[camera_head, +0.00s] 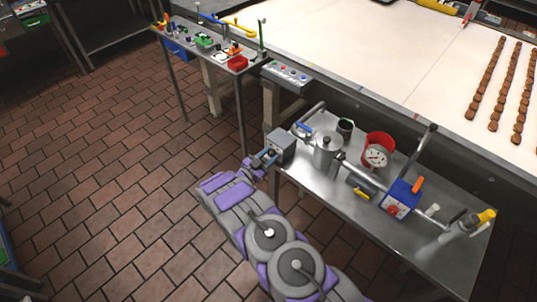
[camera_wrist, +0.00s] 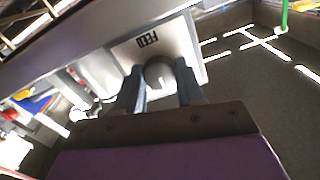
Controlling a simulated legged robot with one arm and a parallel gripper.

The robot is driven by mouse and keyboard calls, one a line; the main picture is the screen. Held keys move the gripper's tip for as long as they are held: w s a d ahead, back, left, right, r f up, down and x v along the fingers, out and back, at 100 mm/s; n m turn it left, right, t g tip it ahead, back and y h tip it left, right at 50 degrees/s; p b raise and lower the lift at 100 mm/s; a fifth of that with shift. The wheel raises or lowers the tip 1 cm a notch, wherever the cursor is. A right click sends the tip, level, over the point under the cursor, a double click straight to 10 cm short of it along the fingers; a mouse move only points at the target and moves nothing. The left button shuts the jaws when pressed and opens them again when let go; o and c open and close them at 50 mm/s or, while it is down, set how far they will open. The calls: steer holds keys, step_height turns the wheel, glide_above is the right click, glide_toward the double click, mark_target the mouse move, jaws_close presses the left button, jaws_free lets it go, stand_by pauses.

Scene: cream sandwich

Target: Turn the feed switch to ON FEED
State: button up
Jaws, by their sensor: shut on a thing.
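The feed switch box (camera_head: 282,143) is a small grey box at the left end of the steel machine table in the head view. In the wrist view its light face plate (camera_wrist: 185,45) carries the word FEED, seen upside down. The round grey switch knob (camera_wrist: 160,71) sits on that plate. My gripper (camera_wrist: 160,88) has a finger on each side of the knob and is shut on it. In the head view my gripper (camera_head: 265,160) reaches the box's left face from the front left. The knob is hidden there, and the ON FEED mark cannot be read.
The steel table (camera_head: 330,190) holds a metal pot (camera_head: 327,150), a gauge in a red bucket (camera_head: 376,155) and a blue pump box (camera_head: 400,198). A button panel (camera_head: 287,73) is behind the switch box. A narrow tool table (camera_head: 212,45) stands back left. The brick floor at left is clear.

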steer(key=m+p, duration=0.3)
steer(key=m, duration=0.1)
steer(key=shift+m, duration=0.4)
steer(key=shift+m+p, duration=0.45)
steer(key=shift+m, duration=0.35)
steer(key=shift+f, duration=0.1)
steer(key=o, duration=1)
steer(key=shift+o, duration=0.2)
steer(key=p+v, duration=0.2)
steer(key=v, duration=1.5)
steer(key=shift+a, duration=0.25)
steer(key=shift+s+f, duration=0.1)
steer(key=shift+s, duration=0.05)
